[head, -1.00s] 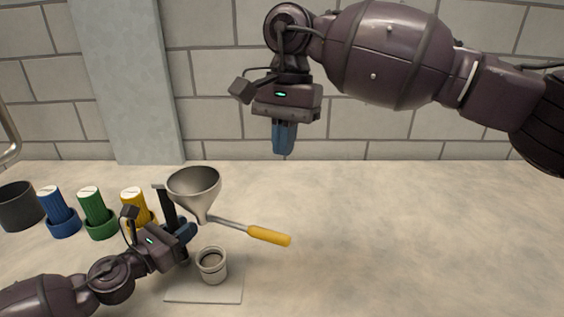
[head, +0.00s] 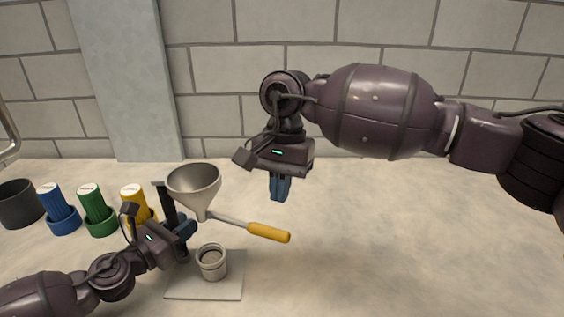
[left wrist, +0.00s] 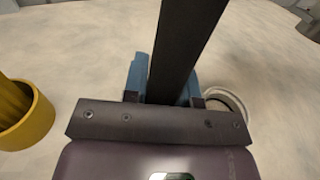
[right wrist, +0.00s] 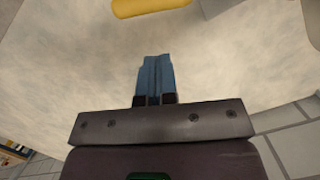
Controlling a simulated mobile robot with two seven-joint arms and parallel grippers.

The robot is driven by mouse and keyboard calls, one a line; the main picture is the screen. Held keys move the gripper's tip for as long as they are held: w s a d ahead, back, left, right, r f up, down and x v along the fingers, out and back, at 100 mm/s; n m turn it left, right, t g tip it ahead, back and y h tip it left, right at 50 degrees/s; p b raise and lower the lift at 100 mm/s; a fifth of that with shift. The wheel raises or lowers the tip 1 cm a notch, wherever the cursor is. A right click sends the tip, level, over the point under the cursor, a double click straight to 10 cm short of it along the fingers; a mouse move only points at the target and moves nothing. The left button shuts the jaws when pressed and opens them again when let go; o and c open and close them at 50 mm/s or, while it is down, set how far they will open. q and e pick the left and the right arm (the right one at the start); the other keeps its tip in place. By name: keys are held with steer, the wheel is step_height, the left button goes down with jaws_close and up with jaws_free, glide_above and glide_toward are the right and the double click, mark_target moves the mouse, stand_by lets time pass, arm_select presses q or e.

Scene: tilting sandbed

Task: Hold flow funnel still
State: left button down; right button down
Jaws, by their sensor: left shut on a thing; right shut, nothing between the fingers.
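The metal flow funnel (head: 194,188) stands mouth up, its spout above a small pale cup (head: 212,262) on a light square plate (head: 204,289). A yellow-handled rod (head: 268,233) reaches right from near the spout. My left gripper (head: 186,231) is shut on a dark upright bar (head: 167,203) beside the funnel; the left wrist view shows this bar (left wrist: 184,45) between the blue fingers. How the bar joins the funnel is hidden. My right gripper (head: 280,190) is shut and empty, pointing down above and right of the funnel. Its closed fingers show in the right wrist view (right wrist: 155,75).
Blue (head: 58,208), green (head: 97,210) and yellow (head: 134,205) capped containers stand in a row at left, by a dark pot (head: 20,204). The yellow one is close to my left gripper. The counter on the right (head: 400,240) is clear; a block wall (head: 480,60) stands behind.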

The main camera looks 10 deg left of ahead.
mark_target(269, 230)
steer(key=shift+s+a+f, duration=0.15)
steer(key=shift+s+f, duration=0.4)
steer(key=shift+s, duration=0.3)
steer(key=shift+s+a+f, duration=0.1)
steer(key=shift+s+f, duration=0.45)
steer(key=shift+s, duration=0.25)
steer(key=shift+s, duration=0.65)
steer(key=shift+s+m, duration=0.4)
steer(key=shift+m, duration=0.1)
